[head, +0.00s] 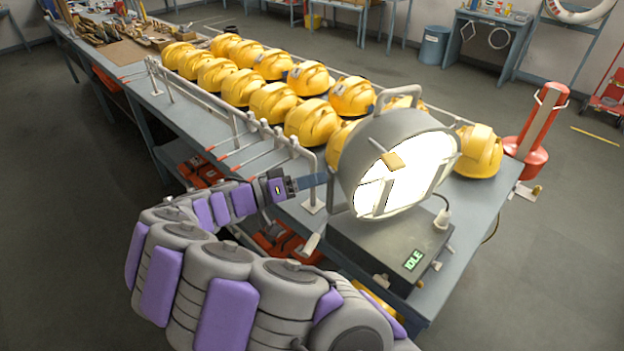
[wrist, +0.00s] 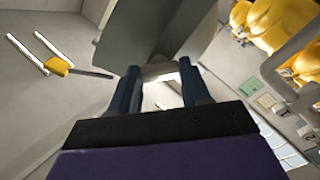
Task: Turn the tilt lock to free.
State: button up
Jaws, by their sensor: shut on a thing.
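A round grey lamp (head: 388,150) with a lit face and a top handle stands on a grey base box (head: 362,245) near the bench's front end. Its small display (head: 413,260) reads IDLE. My gripper (head: 325,179) reaches in from the left and meets the lamp's left side. In the wrist view my gripper (wrist: 160,78) has its two dark blue fingers on either side of a small pale part below the grey housing (wrist: 150,35). The fingers are shut on this part, which seems to be the tilt lock. Its shape and setting are mostly hidden.
Several yellow helmets (head: 272,102) stand in rows behind the lamp. A pale rail (head: 238,118) runs along the bench left of them. A red-based post (head: 540,125) stands off the bench's right end.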

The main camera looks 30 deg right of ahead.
jog(key=shift+w+f+n+p, duration=0.1)
jog(key=shift+n+p, duration=1.05)
jog(key=shift+n, duration=1.15)
jog(key=shift+f+n+p, duration=0.1)
jog(key=shift+n+p, duration=1)
jog(key=shift+n, duration=1.2)
jog(key=shift+f, duration=0.1)
jog(key=o, duration=1.1)
jog(key=shift+w+a, duration=0.1)
jog(key=shift+a, duration=0.1)
jog(key=shift+c, duration=0.2)
jog(key=shift+a, duration=0.1)
